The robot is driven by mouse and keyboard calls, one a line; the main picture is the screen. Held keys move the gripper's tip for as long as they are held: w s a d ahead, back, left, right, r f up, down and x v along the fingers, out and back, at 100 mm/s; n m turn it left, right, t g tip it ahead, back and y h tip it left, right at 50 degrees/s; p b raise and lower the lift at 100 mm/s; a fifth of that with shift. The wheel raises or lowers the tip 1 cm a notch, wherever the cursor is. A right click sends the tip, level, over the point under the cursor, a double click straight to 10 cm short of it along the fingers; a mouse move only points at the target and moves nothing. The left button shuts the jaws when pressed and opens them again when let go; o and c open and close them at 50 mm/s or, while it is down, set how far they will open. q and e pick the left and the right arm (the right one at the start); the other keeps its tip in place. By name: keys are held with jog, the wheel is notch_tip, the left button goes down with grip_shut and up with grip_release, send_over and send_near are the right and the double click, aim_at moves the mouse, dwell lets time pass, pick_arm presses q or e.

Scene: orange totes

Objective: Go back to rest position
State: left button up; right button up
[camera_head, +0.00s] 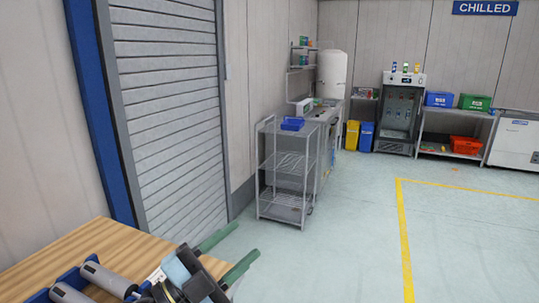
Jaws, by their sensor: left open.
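My left gripper (247,240) is at the bottom of the head view, over the right edge of a wooden table top (110,240). Its two long green fingers point up and to the right. They are spread apart with nothing between them. The gripper body is dark with a light blue part and is cut off by the bottom edge of the picture. My right gripper is not in view.
A grey roller shutter (170,110) is at left. An orange-red crate (465,145) sits on a far shelf. The pale floor (335,250) at right is clear.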

pick_arm(q)
jog(key=w+a+f+n+t+y, duration=0.1)
jog(key=a+f+n+t+y, duration=0.1)
jog(key=a+n+t+y, duration=0.6)
jog(key=s+a+f+n+g+y, duration=0.35)
jog(key=f+n+y, duration=0.2)
jog(key=f, duration=0.25)
jog(key=s+a+f+n+g+y, duration=0.3)
jog(key=a+f+n+g+y, duration=0.25)
jog(key=f, duration=0.25)
jog(key=s+f+n+g+h, duration=0.1)
jog(key=s+f+g, duration=0.4)
jog(key=s, duration=0.4)
jog(key=s+f+g+h, duration=0.1)
jog(key=s+f+g, duration=0.35)
jog(key=s, duration=0.45)
notch_tip(320, 180, down, 25)
jog(key=b, duration=0.2)
jog(key=s+a+f+g+b, duration=0.2)
jog(key=s+f, duration=1.6)
jog(key=f, duration=0.1)
jog(key=shift+y, duration=0.3)
